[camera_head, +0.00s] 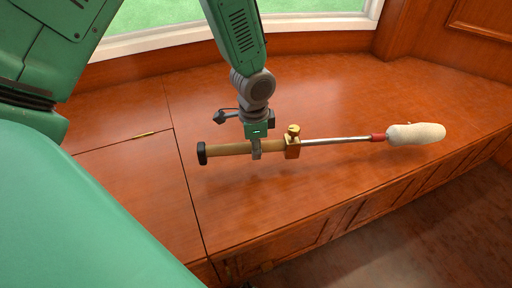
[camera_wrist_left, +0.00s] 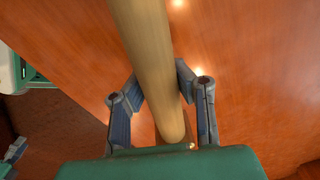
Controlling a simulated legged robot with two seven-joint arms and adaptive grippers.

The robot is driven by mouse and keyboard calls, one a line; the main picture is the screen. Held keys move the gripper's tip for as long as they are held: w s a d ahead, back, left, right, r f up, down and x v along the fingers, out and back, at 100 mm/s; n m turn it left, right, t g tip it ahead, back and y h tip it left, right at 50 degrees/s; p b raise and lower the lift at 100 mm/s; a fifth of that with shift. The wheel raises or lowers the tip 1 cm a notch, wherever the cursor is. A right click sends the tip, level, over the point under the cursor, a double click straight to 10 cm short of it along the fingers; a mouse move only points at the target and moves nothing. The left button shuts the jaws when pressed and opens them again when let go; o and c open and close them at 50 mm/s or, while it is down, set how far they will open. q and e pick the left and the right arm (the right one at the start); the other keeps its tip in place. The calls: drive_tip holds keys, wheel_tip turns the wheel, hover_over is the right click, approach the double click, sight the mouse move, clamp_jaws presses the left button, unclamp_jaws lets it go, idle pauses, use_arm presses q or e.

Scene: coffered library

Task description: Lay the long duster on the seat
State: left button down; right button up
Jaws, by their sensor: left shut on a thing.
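The long duster (camera_head: 338,140) has a wooden handle with a black end cap, a brass and wood collar, a thin metal rod, a red ferrule and a fluffy cream head. It lies roughly level across the picture, over the wooden seat (camera_head: 300,200). My left gripper (camera_head: 256,150) is shut around the wooden handle from above. In the left wrist view the handle (camera_wrist_left: 150,60) passes between the two fingers (camera_wrist_left: 160,100). I cannot tell whether the duster touches the seat or is just above it.
The seat is a polished wooden window bench with a hinged lid panel (camera_head: 130,190) at left. A window (camera_head: 150,35) is behind it and wood panelling (camera_head: 470,30) at right. The seat's front edge drops to the floor (camera_head: 400,240) at lower right. The seat top around the duster is clear.

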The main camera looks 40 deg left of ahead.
sight(257, 169)
use_arm(q)
drive_tip(key=shift+w+d+f+b, duration=0.1)
drive_tip(key=shift+d+f+b, duration=0.2)
drive_tip(key=shift+d+f, duration=0.35)
drive_tip(key=shift+a+f+b, duration=0.2)
drive_tip(key=shift+a+f, duration=0.05)
drive_tip(key=shift+f, duration=0.35)
drive_tip(key=shift+a+f+b, duration=0.15)
drive_tip(key=shift+a+f, duration=0.1)
drive_tip(key=shift+f, duration=0.3)
drive_tip(key=shift+d+f, duration=0.15)
drive_tip(key=shift+d, duration=0.15)
use_arm(e)
drive_tip(key=shift+d+f, duration=0.35)
drive_tip(key=shift+f, duration=0.5)
drive_tip(key=shift+d, duration=0.1)
use_arm(q)
drive_tip(key=shift+a+f, duration=0.1)
drive_tip(key=shift+a, duration=0.1)
use_arm(e)
drive_tip(key=shift+a, duration=0.2)
use_arm(q)
drive_tip(key=shift+d+f, duration=0.1)
drive_tip(key=shift+f, duration=0.05)
use_arm(e)
drive_tip(key=shift+d+f, duration=0.1)
use_arm(q)
drive_tip(key=shift+f, duration=0.2)
drive_tip(key=c, duration=1.3)
unclamp_jaws()
